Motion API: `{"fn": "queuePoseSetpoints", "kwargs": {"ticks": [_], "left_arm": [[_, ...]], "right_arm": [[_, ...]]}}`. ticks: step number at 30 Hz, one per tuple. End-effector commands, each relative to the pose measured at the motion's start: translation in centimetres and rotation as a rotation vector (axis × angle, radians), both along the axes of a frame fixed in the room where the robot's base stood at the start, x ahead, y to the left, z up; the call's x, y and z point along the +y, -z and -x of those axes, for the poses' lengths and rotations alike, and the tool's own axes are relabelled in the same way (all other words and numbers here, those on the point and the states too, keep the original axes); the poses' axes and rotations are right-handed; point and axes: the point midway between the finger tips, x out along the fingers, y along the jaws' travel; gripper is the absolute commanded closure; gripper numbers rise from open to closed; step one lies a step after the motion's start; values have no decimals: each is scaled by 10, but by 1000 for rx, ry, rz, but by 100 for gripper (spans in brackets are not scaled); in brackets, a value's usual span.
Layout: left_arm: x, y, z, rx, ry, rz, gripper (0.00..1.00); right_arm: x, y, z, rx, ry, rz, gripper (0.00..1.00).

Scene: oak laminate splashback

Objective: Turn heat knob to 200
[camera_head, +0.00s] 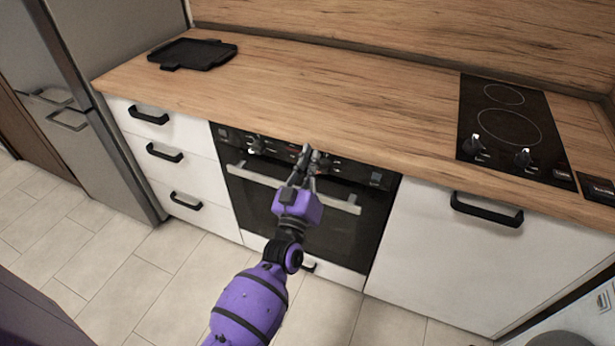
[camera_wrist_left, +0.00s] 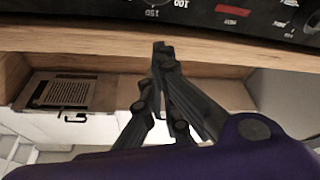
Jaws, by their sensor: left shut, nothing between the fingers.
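The oven's black control panel (camera_head: 232,137) runs under the counter edge. One knob with a light face (camera_head: 256,146) shows at its left part. My left gripper (camera_head: 309,152) is shut and empty, with its fingertips at the middle of the panel, covering part of it. In the left wrist view, the fingers (camera_wrist_left: 162,50) are together just below the panel, near printed dial numbers "150" (camera_wrist_left: 152,12) and "100". The heat knob's body and its pointer are not clear in either view; contact with the fingers cannot be told. My right gripper is out of view.
The oven door handle (camera_head: 345,205) crosses below the panel, beneath my gripper. A cooktop (camera_head: 514,129) with two knobs is at the right of the counter. A black tray (camera_head: 192,53) lies at the back left. The counter middle is clear.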

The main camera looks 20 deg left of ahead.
Motion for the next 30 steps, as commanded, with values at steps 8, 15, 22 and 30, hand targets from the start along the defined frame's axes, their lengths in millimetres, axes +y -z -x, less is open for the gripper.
{"fn": "queuePoseSetpoints", "kwargs": {"ticks": [8, 15, 22, 30], "left_arm": [[-9, 26, -14, 5, 1, -1, 100], [-13, 34, -13, 1, 0, -1, 100], [-13, 34, -13, 1, 0, -1, 100], [-14, 34, -13, 1, 1, -33, 100]], "right_arm": [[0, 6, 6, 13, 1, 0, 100], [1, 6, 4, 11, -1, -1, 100], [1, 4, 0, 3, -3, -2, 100], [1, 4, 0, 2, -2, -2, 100]]}}
